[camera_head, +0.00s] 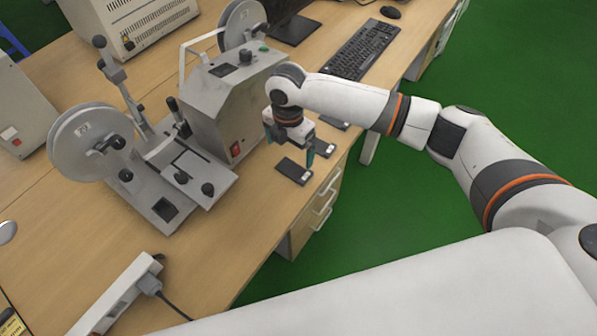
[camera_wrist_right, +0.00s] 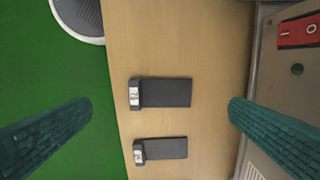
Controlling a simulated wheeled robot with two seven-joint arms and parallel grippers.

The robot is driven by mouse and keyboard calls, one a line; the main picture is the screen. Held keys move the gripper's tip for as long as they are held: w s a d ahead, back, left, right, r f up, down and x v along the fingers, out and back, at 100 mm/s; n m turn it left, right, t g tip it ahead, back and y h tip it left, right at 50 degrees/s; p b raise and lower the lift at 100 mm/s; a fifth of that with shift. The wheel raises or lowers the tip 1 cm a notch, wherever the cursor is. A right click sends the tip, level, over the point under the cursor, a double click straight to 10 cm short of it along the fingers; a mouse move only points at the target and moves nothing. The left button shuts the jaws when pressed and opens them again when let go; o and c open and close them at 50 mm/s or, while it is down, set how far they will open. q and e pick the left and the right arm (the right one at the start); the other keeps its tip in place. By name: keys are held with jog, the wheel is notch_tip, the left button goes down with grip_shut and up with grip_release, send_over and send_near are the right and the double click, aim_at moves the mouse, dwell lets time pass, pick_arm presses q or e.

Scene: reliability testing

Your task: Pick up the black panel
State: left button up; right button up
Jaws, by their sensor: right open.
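Small flat black panels with a light label at one end lie on the wooden table near its edge. One black panel (camera_head: 294,171) is nearest in the head view, a second black panel (camera_head: 321,148) lies just beyond it, and a dark piece farther back is partly hidden by my arm. In the right wrist view two panels show, an upper one (camera_wrist_right: 166,92) and a lower one (camera_wrist_right: 165,149). My right gripper (camera_head: 290,145) is open and empty above the table by the panels. Its teal fingers stand apart on either side of them in the wrist view. My left gripper is out of view.
A grey machine (camera_head: 225,105) with reels stands left of my right gripper, close to it. A black keyboard (camera_head: 362,49) lies behind. A white power strip (camera_head: 118,295) is at the near left. The green floor (camera_head: 420,210) is open beyond the table edge.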

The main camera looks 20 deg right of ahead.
notch_tip(320, 180, down, 4)
jog(key=shift+f, duration=0.2)
notch_tip(320, 180, down, 5)
jog(key=shift+w+d+f+p, duration=0.15)
jog(key=shift+p, duration=0.45)
jog(key=c, duration=0.7)
notch_tip(320, 180, up, 10)
jog(key=shift+b, duration=0.4)
jog(key=shift+f, duration=0.1)
jog(key=b, duration=0.3)
send_over(291, 173)
jog(key=shift+f, duration=3.45)
